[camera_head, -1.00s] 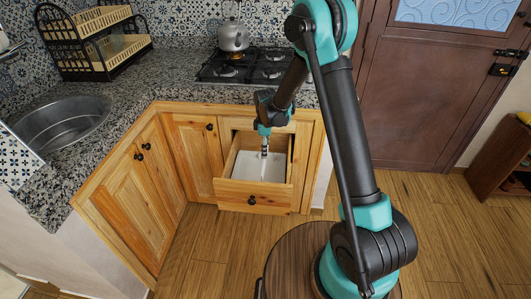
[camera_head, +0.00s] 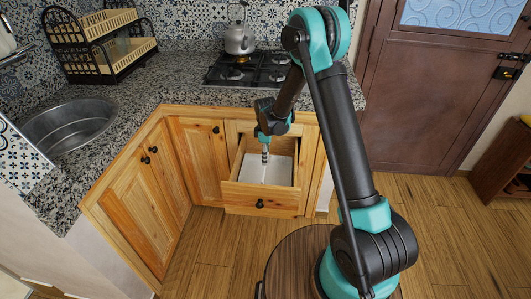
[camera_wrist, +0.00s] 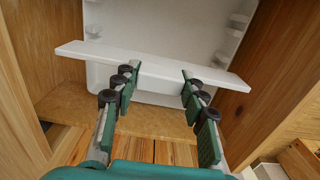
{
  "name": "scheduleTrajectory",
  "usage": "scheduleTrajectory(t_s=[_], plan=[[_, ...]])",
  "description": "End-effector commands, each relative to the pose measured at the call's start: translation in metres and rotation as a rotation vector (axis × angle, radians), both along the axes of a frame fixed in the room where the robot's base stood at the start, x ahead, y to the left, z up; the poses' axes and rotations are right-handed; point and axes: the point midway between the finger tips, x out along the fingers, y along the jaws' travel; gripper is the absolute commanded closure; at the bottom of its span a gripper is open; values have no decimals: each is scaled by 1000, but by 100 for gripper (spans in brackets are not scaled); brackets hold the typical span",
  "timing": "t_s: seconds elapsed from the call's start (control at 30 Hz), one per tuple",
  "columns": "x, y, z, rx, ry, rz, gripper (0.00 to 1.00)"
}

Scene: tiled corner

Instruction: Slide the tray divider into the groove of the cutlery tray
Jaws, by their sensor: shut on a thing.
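The white cutlery tray (camera_wrist: 165,22) lies in the open wooden drawer, with small notched ledges along its side walls. It also shows in the head view (camera_head: 280,168). The tray divider (camera_wrist: 217,76) is a long flat white strip, slightly tilted across the wrist view, in front of the tray's near part. My gripper (camera_wrist: 158,72) has its green-padded fingers at the divider's middle and is shut on it. Both divider ends stick out past the fingers. In the head view my gripper (camera_head: 265,158) points down into the drawer. Whether the divider touches the tray is unclear.
The drawer's wooden side walls (camera_wrist: 272,50) rise close on both sides. The drawer front (camera_head: 238,198) has a dark knob. A granite counter (camera_head: 150,95) with sink and stove lies above. The wood floor (camera_head: 215,240) in front is clear.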

Motion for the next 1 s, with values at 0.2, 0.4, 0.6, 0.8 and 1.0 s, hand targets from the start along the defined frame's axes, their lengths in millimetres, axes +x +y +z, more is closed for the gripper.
scheduleTrajectory(t_s=[0.2,0.4,0.6,0.8,1.0], plan=[[0,0,-18,0,0,0,89],[0,0,-26,0,0,0,89],[0,0,-28,0,0,0,89],[0,0,-28,0,0,0,89],[0,0,-28,0,0,0,89]])
